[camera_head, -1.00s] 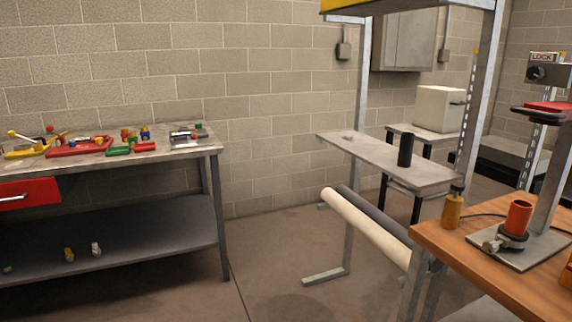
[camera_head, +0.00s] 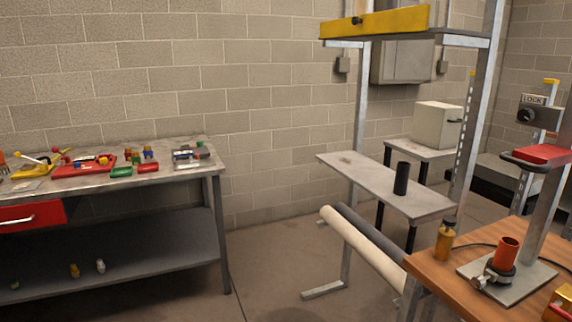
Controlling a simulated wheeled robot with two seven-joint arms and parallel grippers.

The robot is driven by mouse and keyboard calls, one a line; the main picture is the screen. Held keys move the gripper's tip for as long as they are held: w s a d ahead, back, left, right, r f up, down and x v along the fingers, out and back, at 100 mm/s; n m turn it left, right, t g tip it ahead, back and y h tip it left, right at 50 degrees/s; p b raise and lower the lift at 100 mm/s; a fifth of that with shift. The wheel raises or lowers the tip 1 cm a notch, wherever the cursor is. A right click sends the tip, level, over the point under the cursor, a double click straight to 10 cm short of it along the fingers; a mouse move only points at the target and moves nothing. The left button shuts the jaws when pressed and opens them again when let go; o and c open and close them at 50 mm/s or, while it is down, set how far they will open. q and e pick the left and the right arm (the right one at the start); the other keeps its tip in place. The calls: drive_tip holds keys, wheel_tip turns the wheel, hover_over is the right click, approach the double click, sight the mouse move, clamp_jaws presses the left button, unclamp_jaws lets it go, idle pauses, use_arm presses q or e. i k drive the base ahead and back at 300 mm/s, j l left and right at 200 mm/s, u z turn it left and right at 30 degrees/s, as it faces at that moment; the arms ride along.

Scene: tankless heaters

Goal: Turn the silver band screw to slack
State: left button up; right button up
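The silver band screw (camera_head: 480,282) is on the left side of a dark band (camera_head: 500,272) around the base of an orange cylinder (camera_head: 505,254). The cylinder stands upright on a grey metal plate (camera_head: 527,279) on the wooden bench at the lower right. The screw is small here, and I cannot tell how tight it is. Neither of my grippers shows in the head view.
An amber bottle (camera_head: 444,242) stands near the wooden bench's (camera_head: 440,267) left corner. A post with a red clamp part (camera_head: 543,154) rises behind the plate. A metal workbench (camera_head: 120,184) with several coloured tools is at the left. Open floor (camera_head: 262,262) lies between the benches.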

sight(478, 281)
drive_tip(key=z, duration=1.35)
